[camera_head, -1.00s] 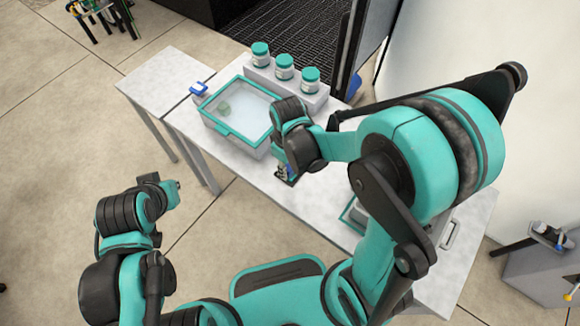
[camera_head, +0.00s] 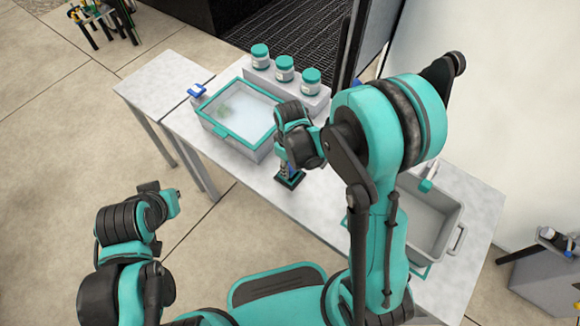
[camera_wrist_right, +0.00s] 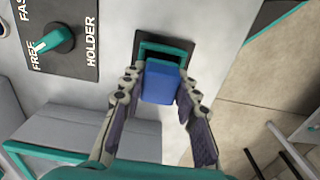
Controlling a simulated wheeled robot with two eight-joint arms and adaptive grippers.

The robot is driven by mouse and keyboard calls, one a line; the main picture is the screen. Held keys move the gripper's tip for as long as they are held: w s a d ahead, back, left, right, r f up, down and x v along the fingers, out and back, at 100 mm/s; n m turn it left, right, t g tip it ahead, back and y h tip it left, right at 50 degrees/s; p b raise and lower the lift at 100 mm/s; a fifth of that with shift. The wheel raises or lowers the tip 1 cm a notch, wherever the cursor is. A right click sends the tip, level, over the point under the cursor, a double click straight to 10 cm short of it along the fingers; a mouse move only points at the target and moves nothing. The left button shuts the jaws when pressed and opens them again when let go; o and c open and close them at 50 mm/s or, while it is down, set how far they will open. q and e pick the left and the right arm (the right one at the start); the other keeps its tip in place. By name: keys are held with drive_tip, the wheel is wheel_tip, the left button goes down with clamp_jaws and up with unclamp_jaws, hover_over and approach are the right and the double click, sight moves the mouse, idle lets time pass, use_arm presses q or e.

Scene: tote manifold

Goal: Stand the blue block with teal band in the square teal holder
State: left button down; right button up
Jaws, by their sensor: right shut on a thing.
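The blue block (camera_wrist_right: 161,82) is between the fingers of my right gripper (camera_wrist_right: 155,90) in the right wrist view. The square teal holder (camera_wrist_right: 178,48) has a dark base and lies just beyond the block, partly covered by it. I cannot tell whether the block's lower end is inside the holder. The teal band is not clearly seen. In the head view my right gripper (camera_head: 287,170) is over the holder (camera_head: 291,180) near the table's front edge. My left gripper (camera_head: 171,193) is off the table at the left, its fingers unclear.
A panel (camera_wrist_right: 68,60) marked HOLDER with a teal knob (camera_wrist_right: 58,40) is beside the holder. A teal-rimmed clear-topped tote (camera_head: 215,131) stands left of the gripper, with several jars, one (camera_head: 284,68), on a ledge behind. A grey open tote (camera_head: 432,205) is at right.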

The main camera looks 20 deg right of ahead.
drive_tip(key=shift+f+b, duration=0.5)
drive_tip(key=shift+f, duration=0.1)
drive_tip(key=o, duration=1)
drive_tip(key=shift+o, duration=0.7)
